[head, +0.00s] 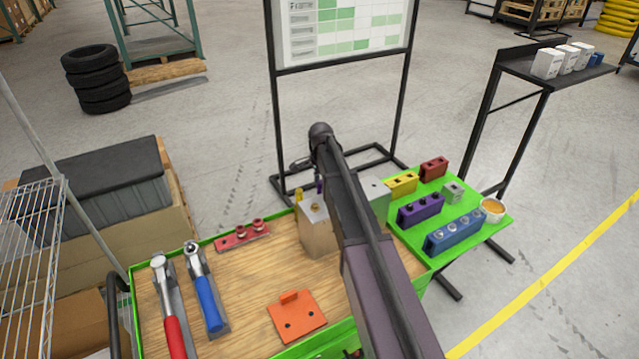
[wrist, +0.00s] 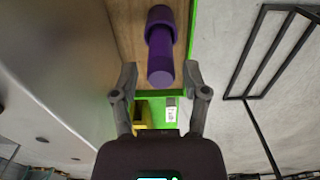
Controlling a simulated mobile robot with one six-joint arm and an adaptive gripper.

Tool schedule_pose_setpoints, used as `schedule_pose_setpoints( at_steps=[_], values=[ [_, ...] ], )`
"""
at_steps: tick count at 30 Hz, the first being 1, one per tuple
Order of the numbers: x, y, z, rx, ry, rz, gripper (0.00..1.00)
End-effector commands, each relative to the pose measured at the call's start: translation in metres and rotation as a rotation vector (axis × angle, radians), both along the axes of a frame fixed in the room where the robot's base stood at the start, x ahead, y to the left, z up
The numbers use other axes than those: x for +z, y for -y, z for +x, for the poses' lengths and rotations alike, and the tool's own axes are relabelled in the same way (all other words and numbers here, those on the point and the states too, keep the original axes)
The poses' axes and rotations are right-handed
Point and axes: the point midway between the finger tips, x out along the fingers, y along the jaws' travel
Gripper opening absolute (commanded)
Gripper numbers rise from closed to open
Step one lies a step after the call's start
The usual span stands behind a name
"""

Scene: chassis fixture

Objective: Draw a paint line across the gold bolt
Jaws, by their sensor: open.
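A tan metallic block (head: 316,232) stands on the wooden bench top, partly hidden by my arm. A small gold bolt (head: 299,194) shows at its top left edge. A slim purple object (head: 319,184), perhaps the paint marker, shows beside my arm above the block. In the wrist view, a purple cylinder with a wider collar (wrist: 160,48) lies ahead of my gripper (wrist: 160,69), roughly centred between the fingers. The fingers are apart and nothing is clamped between them. In the head view my arm hides most of the gripper. The gold bolt cannot be made out in the wrist view.
A green side shelf (head: 412,232) carries several coloured blocks and a cup (head: 493,210). A whiteboard stand (head: 341,68) rises behind.

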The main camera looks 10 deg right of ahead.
Motion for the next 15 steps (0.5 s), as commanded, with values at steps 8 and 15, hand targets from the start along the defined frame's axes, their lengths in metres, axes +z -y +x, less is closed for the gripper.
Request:
schedule_pose_setpoints(
  at_steps=[8,15],
  values=[
    [-0.0149,0.0002,0.0,0.0,0.0,0.0,0.59],
    [-0.015,0.0003,0.0,0.0,0.0,0.0,0.59]
  ],
)
